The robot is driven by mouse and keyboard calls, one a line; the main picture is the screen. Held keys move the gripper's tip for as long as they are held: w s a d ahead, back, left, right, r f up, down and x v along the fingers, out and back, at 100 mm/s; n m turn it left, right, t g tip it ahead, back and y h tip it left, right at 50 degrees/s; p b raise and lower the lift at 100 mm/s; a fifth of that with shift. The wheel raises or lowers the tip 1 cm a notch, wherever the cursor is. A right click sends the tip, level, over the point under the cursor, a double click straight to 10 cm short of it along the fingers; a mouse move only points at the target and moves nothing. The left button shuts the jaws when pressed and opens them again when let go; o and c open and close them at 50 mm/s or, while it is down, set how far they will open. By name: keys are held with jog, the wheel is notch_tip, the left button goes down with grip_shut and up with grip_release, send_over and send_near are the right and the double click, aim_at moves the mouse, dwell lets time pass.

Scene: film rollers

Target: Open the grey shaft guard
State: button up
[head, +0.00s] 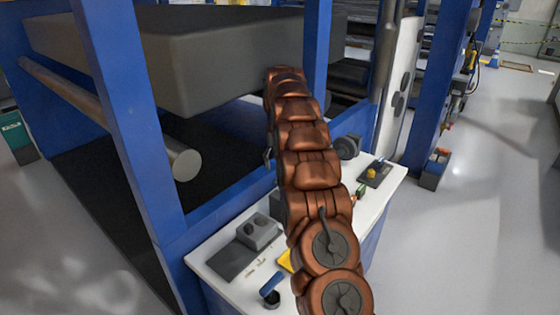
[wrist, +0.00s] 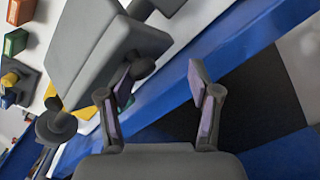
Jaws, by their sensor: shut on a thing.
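The grey shaft guard (wrist: 98,50) shows in the wrist view as a tilted, box-like grey cover with a small round dark knob (wrist: 143,68) on its right side. My gripper (wrist: 160,72) is at that knob, with the left finger right beside it and the right finger over the blue frame. The jaws are shut on the guard's knob, though the contact is hard to see. In the head view my copper arm hides the gripper and most of the guard. I cannot see there how far the guard is turned.
The white bench (head: 222,293) carries a grey control box (head: 258,232) and a blue-handled part (head: 271,286). A blue post (head: 125,110) and a large grey housing (head: 190,65) stand left of my arm. The floor at right (head: 480,220) is clear.

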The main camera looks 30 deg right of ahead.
jog(key=shift+d+r, duration=0.15)
jog(key=shift+r, duration=0.05)
dwell(0.7)
